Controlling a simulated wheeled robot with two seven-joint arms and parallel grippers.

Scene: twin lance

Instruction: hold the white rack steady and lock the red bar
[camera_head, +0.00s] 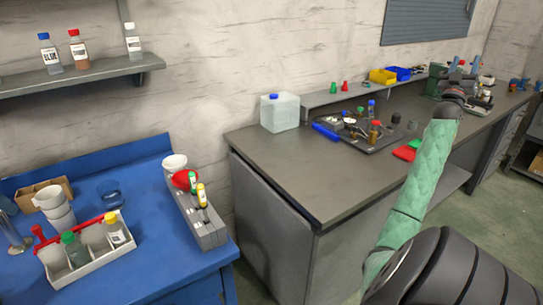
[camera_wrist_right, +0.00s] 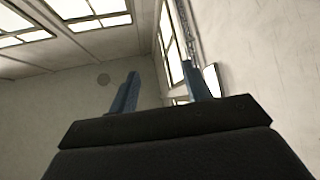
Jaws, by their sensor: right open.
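The white rack (camera_head: 97,269) stands on the blue bench at the lower left of the head view. It holds small bottles, one with a green cap (camera_head: 69,238) and one with a yellow-orange cap (camera_head: 110,217). The red bar (camera_head: 85,224) runs along the rack's far side, with a red knob end at its left. I cannot tell whether it is locked. My right gripper (camera_head: 464,66) is raised far to the right of the rack, open and empty. Its two blue fingers stand apart in the wrist view (camera_wrist_right: 161,84). My left gripper is not in view.
A grey bench (camera_head: 300,180) carries a dark tray (camera_head: 365,138) and a clear jug (camera_head: 280,112). A shelf (camera_head: 85,76) holds bottles.

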